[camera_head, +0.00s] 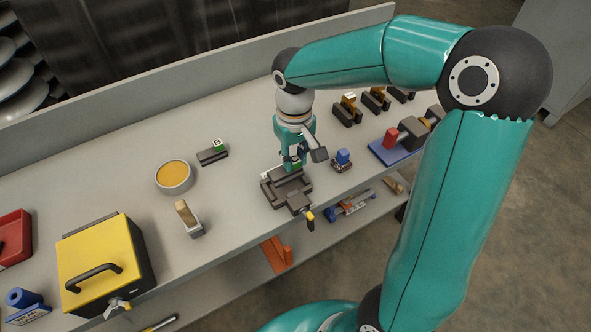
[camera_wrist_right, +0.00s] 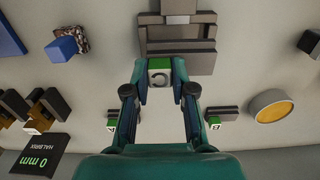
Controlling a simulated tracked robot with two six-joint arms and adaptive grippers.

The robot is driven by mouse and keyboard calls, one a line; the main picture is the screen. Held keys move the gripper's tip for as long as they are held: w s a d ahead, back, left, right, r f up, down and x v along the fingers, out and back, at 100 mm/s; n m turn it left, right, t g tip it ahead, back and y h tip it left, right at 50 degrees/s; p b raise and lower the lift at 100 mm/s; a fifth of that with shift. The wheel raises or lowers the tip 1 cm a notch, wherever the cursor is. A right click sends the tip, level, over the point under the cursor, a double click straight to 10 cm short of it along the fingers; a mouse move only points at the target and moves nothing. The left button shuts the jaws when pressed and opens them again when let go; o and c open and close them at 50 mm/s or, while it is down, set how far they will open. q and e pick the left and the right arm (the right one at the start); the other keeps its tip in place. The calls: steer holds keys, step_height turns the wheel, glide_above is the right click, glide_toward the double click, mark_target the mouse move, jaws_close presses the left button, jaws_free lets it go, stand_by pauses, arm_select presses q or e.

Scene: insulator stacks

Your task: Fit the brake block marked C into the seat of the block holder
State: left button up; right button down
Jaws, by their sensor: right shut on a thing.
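The block holder (camera_head: 290,190) is a dark grey frame on the bench with a yellow-tipped handle at its front; it also shows in the right wrist view (camera_wrist_right: 177,47). My right gripper (camera_head: 293,160) points down at the holder's back edge. In the right wrist view its fingers (camera_wrist_right: 159,88) are shut on the brake block marked C (camera_wrist_right: 159,74), which has a green and white end. The block is at the holder's edge in that view; whether it touches the holder I cannot tell. My left gripper is not in view.
Another green-marked block (camera_head: 212,153) lies behind left, near a bowl of yellow material (camera_head: 173,176). A brush (camera_head: 188,218), a yellow case (camera_head: 98,262) and a vise on a blue plate (camera_head: 385,152) stand farther off.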

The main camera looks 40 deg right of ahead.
mark_target(294, 170)
steer(key=shift+f, duration=2.45)
steer(key=shift+f+b, duration=0.2)
steer(key=shift+b, duration=0.15)
steer(key=c, duration=1)
jaws_free()
steer(key=shift+r, duration=0.1)
steer(key=shift+o, duration=0.2)
steer(key=shift+r, duration=0.1)
steer(key=shift+r, duration=0.2)
step_height(294, 170, up, 12)
steer(key=shift+f+p, duration=0.15)
steer(key=shift+p, duration=0.5)
